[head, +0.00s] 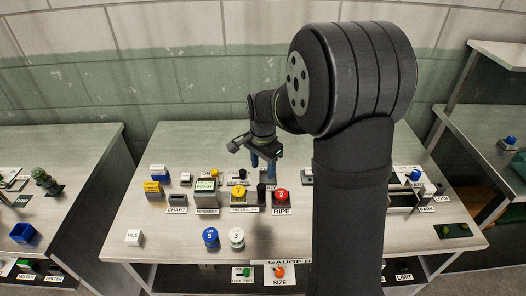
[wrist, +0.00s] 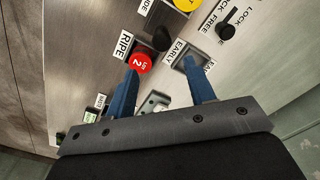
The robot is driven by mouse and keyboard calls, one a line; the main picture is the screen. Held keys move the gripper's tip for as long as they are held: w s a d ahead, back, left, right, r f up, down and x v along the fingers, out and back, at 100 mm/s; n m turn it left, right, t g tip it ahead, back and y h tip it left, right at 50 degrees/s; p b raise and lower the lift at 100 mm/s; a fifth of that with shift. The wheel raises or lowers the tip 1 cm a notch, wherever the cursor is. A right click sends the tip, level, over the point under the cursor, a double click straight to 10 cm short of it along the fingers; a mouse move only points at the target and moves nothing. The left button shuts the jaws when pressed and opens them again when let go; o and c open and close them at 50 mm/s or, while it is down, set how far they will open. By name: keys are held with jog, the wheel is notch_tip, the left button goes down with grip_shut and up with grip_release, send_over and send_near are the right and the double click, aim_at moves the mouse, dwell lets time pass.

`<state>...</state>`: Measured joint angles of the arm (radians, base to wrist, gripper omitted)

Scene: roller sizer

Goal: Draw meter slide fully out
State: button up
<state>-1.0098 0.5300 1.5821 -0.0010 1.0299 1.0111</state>
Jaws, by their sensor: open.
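The meter slide's label (head: 244,209) is at the middle of the bench in the head view. A black upright knob (head: 261,191) stands just above that label, between a yellow round piece (head: 238,192) and a red round piece (head: 281,195). I cannot tell how far out the slide sits. The wrist view shows the black knob (wrist: 161,39) beyond my fingertips, between the red piece (wrist: 141,63) and the yellow piece (wrist: 186,4). My gripper (head: 262,163) is open and empty, behind and above the knob. Its two blue fingers show apart in the wrist view (wrist: 160,66).
A black lever (wrist: 228,22) with LOCK and FREE labels is at the upper right of the wrist view. A switch plate labelled EARLY (wrist: 184,58) lies by the right finger. Blue (head: 210,237) and white (head: 236,237) round pieces stand at the bench front.

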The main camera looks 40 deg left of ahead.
notch_tip(320, 180, up, 6)
send_over(262, 186)
jog(key=shift+w, duration=0.15)
jog(key=shift+f, duration=0.1)
dwell(0.5)
notch_tip(262, 186, down, 17)
jog(key=shift+f, duration=0.2)
dwell(0.4)
